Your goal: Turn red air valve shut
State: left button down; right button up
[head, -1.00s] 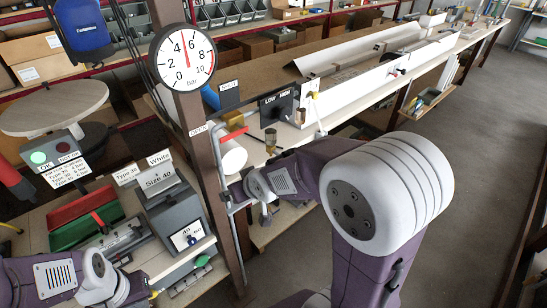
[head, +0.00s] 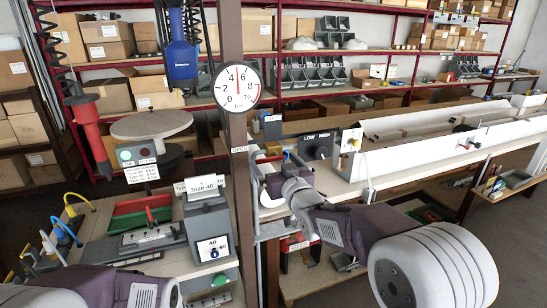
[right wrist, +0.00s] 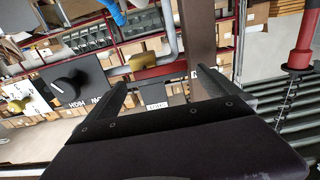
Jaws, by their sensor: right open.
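The red air valve lever (right wrist: 157,72) shows in the right wrist view as a flat red bar by a brass valve body (right wrist: 142,61) on a grey pipe (right wrist: 169,28). My right gripper (right wrist: 163,85) is open, and the lever lies across the gap ahead of its dark fingers, with no clear contact visible. In the head view my right gripper (head: 268,170) is at the post, largely covering the valve. The OPEN label (head: 240,149) is on the post, and the SHUT label (head: 273,118) is above and to the right. My left gripper is out of frame.
A brown post (head: 232,190) stands beside the valve and carries a pressure gauge (head: 237,87), its needle between 4 and 6. A LOW/HIGH knob panel (head: 317,146) is to the right. Bench equipment (head: 208,232) stands left of the post. Open floor lies at right.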

jog(key=shift+w+a, duration=0.2)
jog(key=shift+w, duration=0.4)
jog(key=shift+w+a+f, duration=0.1)
jog(key=shift+w+a, duration=0.2)
jog(key=shift+w, duration=0.2)
jog(key=shift+s, duration=0.1)
jog(key=shift+d, duration=0.1)
jog(key=c, duration=2.1)
jog(key=shift+o, duration=0.2)
